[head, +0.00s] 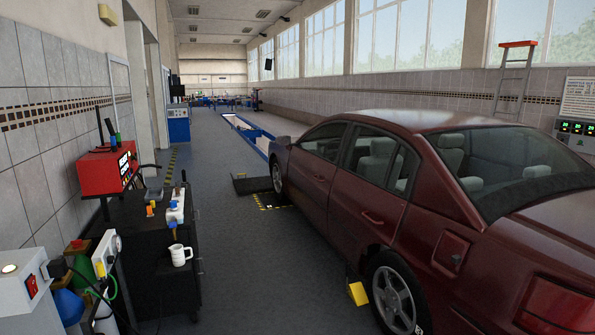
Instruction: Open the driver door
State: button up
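A dark red car (445,190) stands on the right in the head view, seen from behind its left side, with its front pointing away from me. Its front left door (308,180) appears shut, with its window up at the far part of the side. A small handle (319,178) shows faintly near that door's rear edge. The rear left door (362,205), nearer to me, also appears shut and has a clearer handle (372,219). My gripper is not in view.
A yellow wheel chock (357,293) sits by the rear wheel (396,300). Grey floor (250,250) is clear between cart and car.

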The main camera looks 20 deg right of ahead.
aim_at(307, 166)
jog(key=i+z, duration=0.1)
jog(key=z, duration=0.4)
jog(key=i, duration=5.2)
jog(key=i+j+z, duration=0.2)
jog(key=i, duration=0.35)
jog(key=i+j+z, duration=0.2)
jog(key=i, duration=0.35)
jog(key=l, duration=0.1)
